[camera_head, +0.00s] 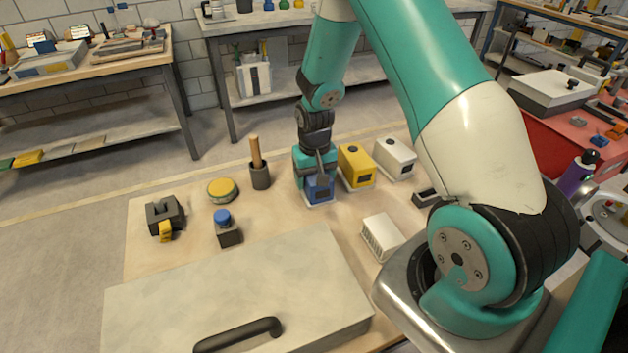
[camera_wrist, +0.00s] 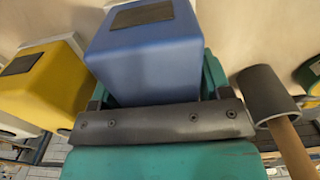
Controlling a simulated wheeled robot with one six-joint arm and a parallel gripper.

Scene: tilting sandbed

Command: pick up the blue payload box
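The blue payload box (camera_head: 319,187) stands on the tan board, between the yellow box and the black cup. My gripper (camera_head: 316,172) is lowered over it from above and hides much of it. In the wrist view the blue box (camera_wrist: 150,62), with a dark plate on its face, lies between the teal fingers of my gripper (camera_wrist: 155,92). The fingers flank it closely on both sides. I cannot tell whether they press on it or whether a small gap is left.
A yellow box (camera_head: 356,167) and a white box (camera_head: 394,158) stand close on the right. A black cup with a wooden handle (camera_head: 260,172) is close on the left. A yellow round tin (camera_head: 222,189), a blue-topped item (camera_head: 226,229) and a large grey lid (camera_head: 235,290) lie nearby.

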